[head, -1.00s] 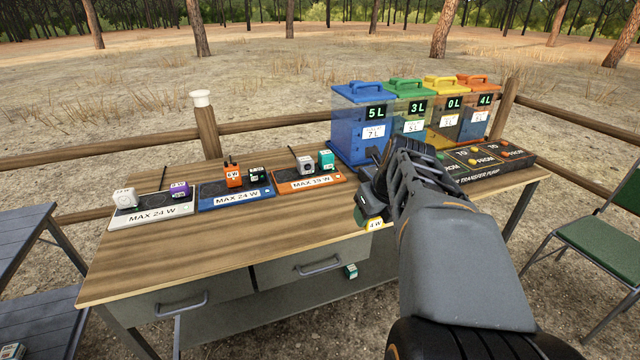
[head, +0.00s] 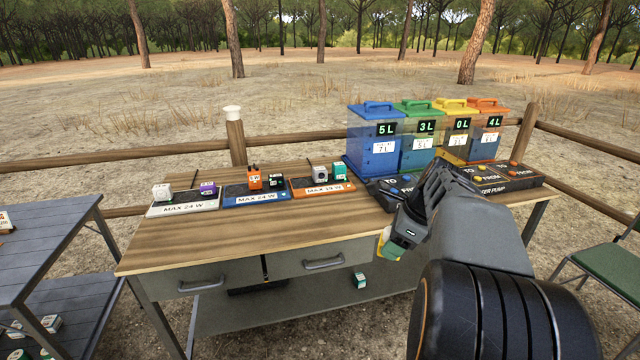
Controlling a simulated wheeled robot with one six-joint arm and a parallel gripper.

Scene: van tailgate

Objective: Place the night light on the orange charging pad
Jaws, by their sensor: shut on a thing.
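The orange charging pad (head: 302,193) lies on the wooden workbench, rightmost of three pads, with a "MAX" watt label on its front. A grey-white device (head: 320,173) and a teal device (head: 340,172) stand on its back part. My gripper (head: 388,241) is over the bench's front edge, right of and nearer than the orange pad. It is shut on a small yellow and white device (head: 384,238), apparently the night light, mostly hidden by the gripper. The held device is clear of the pad.
A white pad (head: 160,211) and a blue pad (head: 228,203) hold other devices. Several coloured tanks (head: 375,140) and a black pump panel (head: 500,178) stand at the bench's right. A green-and-white box (head: 359,280) sits on the lower shelf. The front bench top is clear.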

